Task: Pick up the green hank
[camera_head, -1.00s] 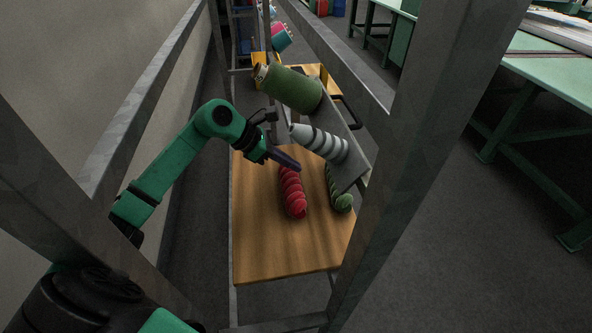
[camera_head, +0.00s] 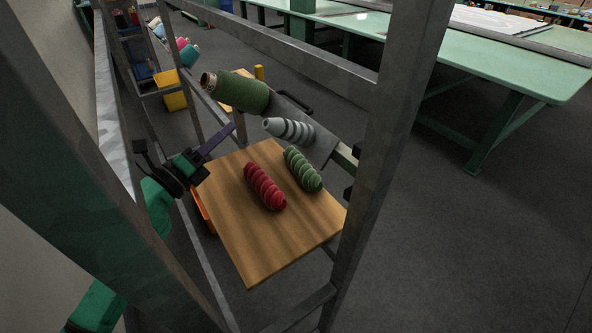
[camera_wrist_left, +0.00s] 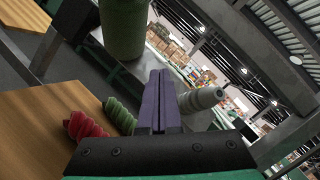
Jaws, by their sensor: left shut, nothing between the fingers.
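The green hank (camera_head: 302,170), a twisted skein, lies on the wooden board (camera_head: 255,248) to the right of the red hank. The shut fingers also show in the left wrist view (camera_wrist_left: 160,75). My right gripper is in neither view.
The red hank (camera_head: 265,187) lies beside the green one. A green spool (camera_head: 243,94) and a grey-striped cone (camera_head: 291,131) sit on a tilted grey plate behind the board. A metal frame post (camera_head: 385,150) stands at right. The board's front is clear.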

